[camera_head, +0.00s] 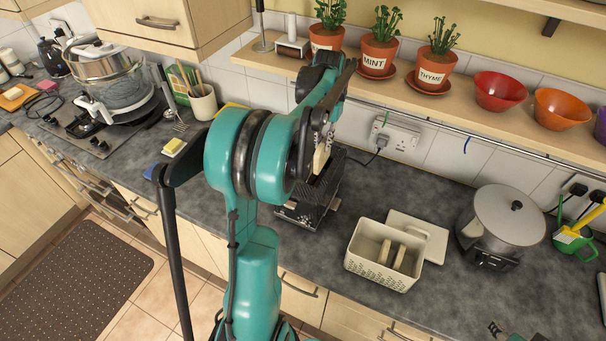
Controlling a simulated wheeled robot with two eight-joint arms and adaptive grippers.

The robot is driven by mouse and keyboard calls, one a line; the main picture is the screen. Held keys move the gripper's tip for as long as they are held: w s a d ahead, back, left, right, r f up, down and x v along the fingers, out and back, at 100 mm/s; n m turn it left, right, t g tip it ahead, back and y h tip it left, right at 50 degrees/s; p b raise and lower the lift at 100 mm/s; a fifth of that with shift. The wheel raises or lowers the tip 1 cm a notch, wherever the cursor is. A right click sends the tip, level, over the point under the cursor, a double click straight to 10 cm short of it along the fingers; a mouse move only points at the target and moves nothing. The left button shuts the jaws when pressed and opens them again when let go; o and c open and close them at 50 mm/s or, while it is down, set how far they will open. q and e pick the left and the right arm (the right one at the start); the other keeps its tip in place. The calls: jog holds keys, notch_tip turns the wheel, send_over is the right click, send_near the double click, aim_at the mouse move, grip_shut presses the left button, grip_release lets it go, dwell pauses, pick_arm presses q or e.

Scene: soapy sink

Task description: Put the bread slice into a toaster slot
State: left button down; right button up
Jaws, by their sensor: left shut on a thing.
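My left gripper (324,142) is shut on a bread slice (320,160), which hangs upright and edge-on below the fingers. The black toaster (303,212) stands on the counter under it, partly hidden by my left arm. The slice's lower edge is at or just above the toaster's top. I cannot tell whether it is inside a slot. More bread slices (398,257) stand in a cream bread bin (366,270) to the right. My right gripper (496,329) only just shows at the bottom right edge, and its fingers are unclear.
The bin's lid (428,232) lies behind it. A silver lidded cooker (503,217) stands further right. A shelf (460,108) with potted herbs (378,50) and bowls (499,91) runs above the toaster. A wall socket (398,135) with a plugged cable is behind it.

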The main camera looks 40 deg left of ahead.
aim_at(321, 164)
pick_arm(q)
jog(key=f, duration=0.5)
jog(key=shift+w+a+f, duration=0.1)
jog(key=shift+w+a, duration=0.05)
jog(key=shift+a, duration=0.15)
notch_tip(321, 164, down, 5)
jog(key=shift+r+b, duration=0.2)
jog(key=shift+b, duration=0.15)
jog(key=shift+f, duration=0.15)
jog(key=shift+f, duration=0.2)
jog(key=c, duration=1.5)
grip_release()
